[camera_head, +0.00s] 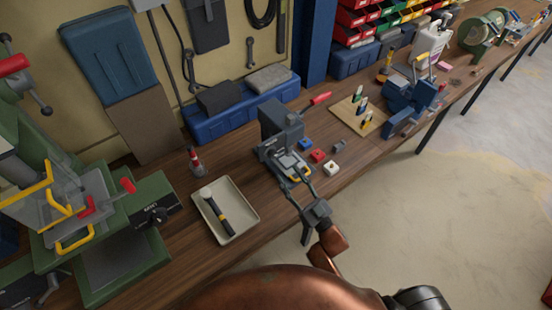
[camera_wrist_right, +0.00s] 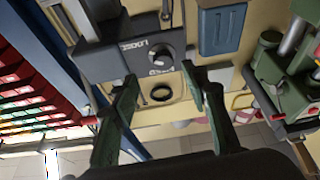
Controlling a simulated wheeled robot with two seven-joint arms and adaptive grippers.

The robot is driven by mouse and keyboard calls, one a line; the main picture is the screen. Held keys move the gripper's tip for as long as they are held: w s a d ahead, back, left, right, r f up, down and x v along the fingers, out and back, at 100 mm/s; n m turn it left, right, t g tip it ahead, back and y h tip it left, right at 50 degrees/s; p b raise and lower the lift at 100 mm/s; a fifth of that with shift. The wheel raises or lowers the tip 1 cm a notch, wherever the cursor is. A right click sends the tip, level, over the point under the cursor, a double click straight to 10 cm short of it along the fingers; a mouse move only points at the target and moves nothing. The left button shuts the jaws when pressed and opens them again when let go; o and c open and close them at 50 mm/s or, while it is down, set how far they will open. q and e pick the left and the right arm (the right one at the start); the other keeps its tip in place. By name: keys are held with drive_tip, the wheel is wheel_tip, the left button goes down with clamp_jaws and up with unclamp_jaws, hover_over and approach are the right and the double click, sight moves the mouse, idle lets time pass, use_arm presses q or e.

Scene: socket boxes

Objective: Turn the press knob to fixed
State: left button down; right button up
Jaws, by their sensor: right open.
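The press knob (camera_wrist_right: 160,58) is a round silver-grey dial on the face of a dark grey press (camera_head: 278,125). In the right wrist view the press face (camera_wrist_right: 120,58) appears upside down, with white lettering around the knob. The pointer direction is too small to read surely. My right gripper (camera_head: 300,208) is open and empty in front of the press. In the right wrist view its two green-grey fingers (camera_wrist_right: 160,78) stand apart, one toward each side of the knob. I see no contact with the knob. My left gripper is not in view.
A green machine (camera_head: 125,215) stands at the left. A tray (camera_head: 245,224) with a black-handled tool lies beside the press. Small red (camera_head: 318,155) and blue (camera_head: 305,143) blocks lie right of the press. A blue toolbox (camera_head: 235,118) stands behind.

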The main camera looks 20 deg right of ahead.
sight(274, 156)
drive_tip(key=x, duration=0.8)
drive_tip(key=shift+s+a+r+p, duration=0.15)
drive_tip(key=shift+a+p, duration=0.05)
drive_tip(key=shift+p, duration=0.1)
drive_tip(key=shift+c, duration=0.7)
clamp_jaws()
